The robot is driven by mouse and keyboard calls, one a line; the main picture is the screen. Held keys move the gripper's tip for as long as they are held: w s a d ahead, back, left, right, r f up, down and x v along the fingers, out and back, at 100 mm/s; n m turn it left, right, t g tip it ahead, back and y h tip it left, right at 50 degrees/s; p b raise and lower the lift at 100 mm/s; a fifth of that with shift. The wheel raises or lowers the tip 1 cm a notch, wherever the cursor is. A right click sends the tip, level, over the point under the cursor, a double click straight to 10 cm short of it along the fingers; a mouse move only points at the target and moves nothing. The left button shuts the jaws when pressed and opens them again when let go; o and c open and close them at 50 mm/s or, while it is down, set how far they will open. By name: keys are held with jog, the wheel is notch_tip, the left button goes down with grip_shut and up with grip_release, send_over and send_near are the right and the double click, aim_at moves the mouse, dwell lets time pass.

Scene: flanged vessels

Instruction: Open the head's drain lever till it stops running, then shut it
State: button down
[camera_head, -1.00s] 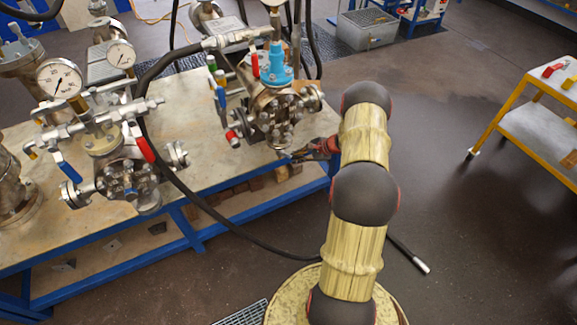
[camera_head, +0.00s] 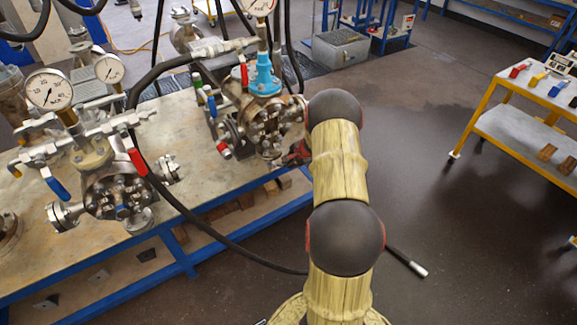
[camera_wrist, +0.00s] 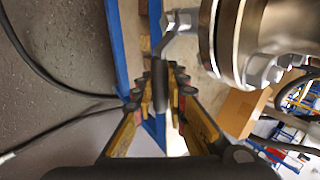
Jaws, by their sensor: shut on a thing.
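The flanged vessel head (camera_head: 268,128), with a light-blue fitting (camera_head: 263,75) and a gauge above it, stands on the bench near its right end. In the wrist view, a lever with a bent metal shank (camera_wrist: 168,45) and a dark sleeve (camera_wrist: 160,88) hangs beside the bolted flange (camera_wrist: 228,45). My gripper (camera_wrist: 163,85) is shut on this lever's dark sleeve, one finger on each side. In the head view my gripper (camera_head: 298,153) is mostly hidden behind my arm, low at the vessel's right side. No running liquid can be made out.
A second vessel (camera_head: 118,195) with gauges and red and blue levers stands left on the bench (camera_head: 190,165). A black hose (camera_head: 190,215) drapes over the bench front to the floor. A yellow cart (camera_head: 515,120) stands at the right. The floor between is open.

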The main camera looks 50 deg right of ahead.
dwell(0.3)
jog(key=c, duration=1.8)
grip_release()
jog(key=shift+o, duration=0.2)
jog(key=v, duration=1.2)
